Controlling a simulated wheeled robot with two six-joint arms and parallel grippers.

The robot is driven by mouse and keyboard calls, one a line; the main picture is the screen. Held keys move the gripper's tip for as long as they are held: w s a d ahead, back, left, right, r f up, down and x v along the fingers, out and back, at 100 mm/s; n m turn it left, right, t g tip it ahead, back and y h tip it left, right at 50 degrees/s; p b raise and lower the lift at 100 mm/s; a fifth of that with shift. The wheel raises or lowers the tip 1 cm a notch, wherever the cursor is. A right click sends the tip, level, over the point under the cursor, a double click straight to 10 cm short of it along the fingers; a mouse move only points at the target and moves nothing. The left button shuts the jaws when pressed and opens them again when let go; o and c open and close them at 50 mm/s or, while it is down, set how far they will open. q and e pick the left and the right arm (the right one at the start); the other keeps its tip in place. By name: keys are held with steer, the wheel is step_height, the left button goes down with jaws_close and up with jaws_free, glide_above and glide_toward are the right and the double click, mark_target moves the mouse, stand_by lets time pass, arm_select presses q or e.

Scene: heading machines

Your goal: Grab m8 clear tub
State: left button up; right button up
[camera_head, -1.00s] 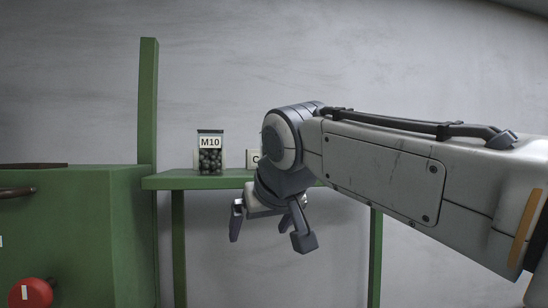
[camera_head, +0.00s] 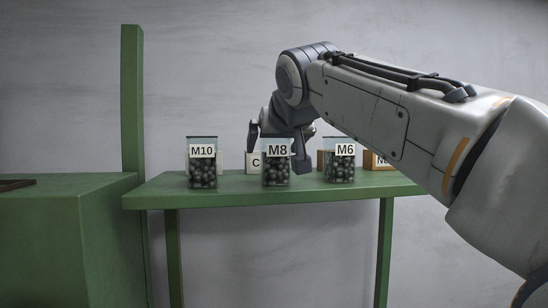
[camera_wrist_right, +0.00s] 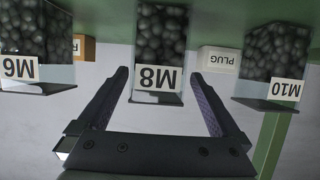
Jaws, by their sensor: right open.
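The M8 clear tub (camera_head: 276,175) stands upright on the green shelf, filled with dark balls, its white label facing me. It also shows upside down in the right wrist view (camera_wrist_right: 161,40). My right gripper (camera_head: 278,150) is open and empty at the tub in the head view, with a finger showing on each side of it. In the right wrist view its fingers (camera_wrist_right: 160,76) point toward the M8 tub, which lies between their lines. I cannot tell how far the fingertips reach around it. My left gripper is not in view.
The M10 tub (camera_head: 202,175) and the M6 tub (camera_head: 340,168) flank the M8 tub with gaps between. Small boxes stand behind, including a white one marked PLUG (camera_wrist_right: 219,60). The green shelf (camera_head: 165,192) adjoins a green cabinet (camera_head: 65,200) and post (camera_head: 133,100) at left.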

mark_target(272, 152)
steer(key=p+x, duration=0.1)
steer(key=x, duration=0.2)
steer(key=shift+w+f+p, duration=0.25)
steer(key=shift+w+p, duration=0.05)
steer(key=shift+w, duration=0.05)
steer(key=shift+w+f, duration=0.2)
jaws_close()
steer(key=shift+r, duration=0.1)
steer(key=shift+r, duration=0.1)
